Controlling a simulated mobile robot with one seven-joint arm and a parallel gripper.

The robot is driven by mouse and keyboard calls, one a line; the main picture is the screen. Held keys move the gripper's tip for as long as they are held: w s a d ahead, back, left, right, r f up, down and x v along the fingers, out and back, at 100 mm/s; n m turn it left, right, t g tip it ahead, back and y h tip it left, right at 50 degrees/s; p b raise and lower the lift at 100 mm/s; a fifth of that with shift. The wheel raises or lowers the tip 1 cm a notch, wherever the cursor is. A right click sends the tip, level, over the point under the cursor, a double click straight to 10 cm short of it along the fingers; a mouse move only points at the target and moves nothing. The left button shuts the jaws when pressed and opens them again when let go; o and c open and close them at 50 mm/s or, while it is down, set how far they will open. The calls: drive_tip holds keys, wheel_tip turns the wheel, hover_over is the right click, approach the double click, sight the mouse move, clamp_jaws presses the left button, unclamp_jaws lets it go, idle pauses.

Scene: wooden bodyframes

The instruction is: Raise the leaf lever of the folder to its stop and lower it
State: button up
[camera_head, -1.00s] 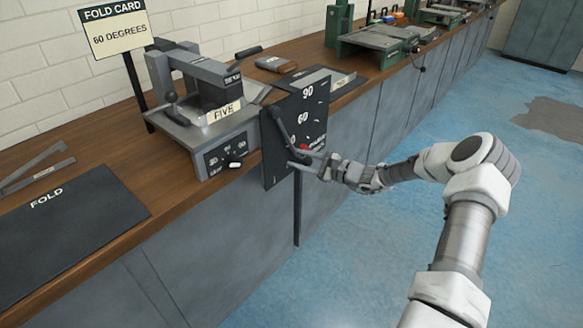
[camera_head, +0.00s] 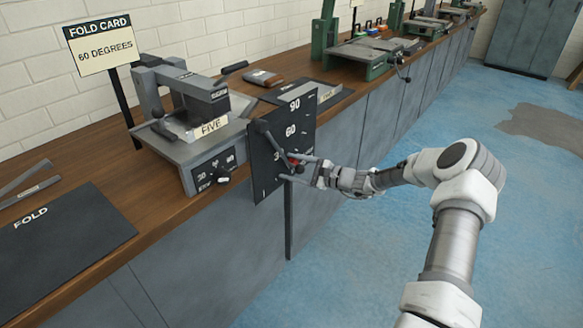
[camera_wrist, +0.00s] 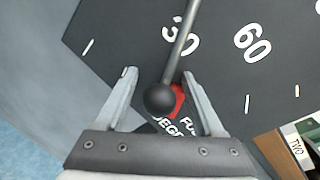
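The grey folder (camera_head: 185,150) labelled FIVE stands on the bench. A black dial plate (camera_head: 270,182) marked 30, 60 and 90 hangs at its right, over the bench front. The leaf lever (camera_wrist: 182,40) is a grey rod ending in a black ball knob (camera_wrist: 159,98). In the wrist view the rod crosses the plate beside the 30, with a red patch behind the knob. My gripper (camera_wrist: 158,75) is open, one finger on each side of the knob, with gaps visible on both sides. In the head view the lever's end is partly hidden by my gripper (camera_head: 288,166).
A sign (camera_head: 100,45) reads FOLD CARD, 60 DEGREES. A dark FOLD mat (camera_head: 70,245) lies on the bench at left. A small selector knob (camera_head: 223,180) is on the folder's front panel. Green machines (camera_head: 365,58) stand further along. The blue floor (camera_head: 400,270) is clear.

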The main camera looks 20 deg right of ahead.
drive_tip(key=p+v, duration=0.4)
drive_tip(key=v, duration=1.3)
drive_tip(key=shift+s, duration=0.2)
drive_tip(key=s+a+r+n+g+h+p, duration=0.1)
drive_tip(key=s+a+r+n+g+h, duration=0.2)
drive_tip(key=s+a+r, duration=0.4)
drive_tip(key=s+a+r+n+g+h, duration=0.25)
drive_tip(key=a+r+n, duration=0.25)
drive_tip(key=a, duration=0.3)
drive_tip(key=s+a+r+n+g+h+p, duration=0.1)
drive_tip(key=s+a+r+n+g+h, duration=0.2)
drive_tip(key=a+r, duration=0.4)
drive_tip(key=s+d+r+n+t+h+b, duration=0.15)
drive_tip(key=s+n, duration=0.25)
drive_tip(key=s, duration=0.4)
drive_tip(key=s+d+r+n+t+h+b, duration=0.1)
drive_tip(key=s+r+n+h, duration=0.15)
drive_tip(key=s, duration=0.65)
wheel_tip(320, 180, up, 19)
drive_tip(key=n+p, duration=0.1)
drive_tip(key=p, duration=1.8)
drive_tip(key=shift+s, duration=0.25)
